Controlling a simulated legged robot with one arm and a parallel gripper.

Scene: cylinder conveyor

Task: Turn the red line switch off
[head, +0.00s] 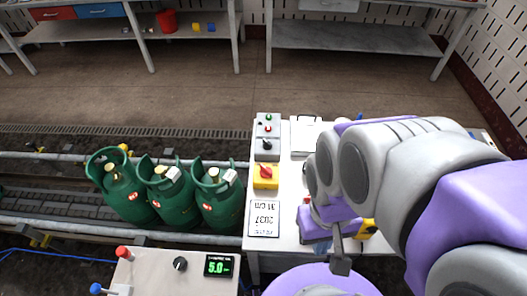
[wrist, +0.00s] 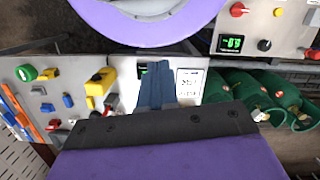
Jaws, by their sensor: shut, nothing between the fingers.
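The red line switch (head: 265,173) is a red rotary knob on a yellow box, on the white table beside a printed card (head: 264,219). The direction its knob points is too small to tell. My gripper (head: 341,264) is shut and empty, to the right of the switch and nearer to me, apart from it. In the wrist view, the shut fingers (wrist: 156,68) point up the picture, beside the printed card (wrist: 189,84). I cannot make out the switch there; my gripper body hides part of the table.
A grey control box (head: 267,137) with buttons and a knob stands just behind the switch. Green gas cylinders (head: 168,190) are on the conveyor to the left. A nearer panel (head: 150,270) has a red button, a black knob and a green display (head: 219,266). My arm covers the table's right side.

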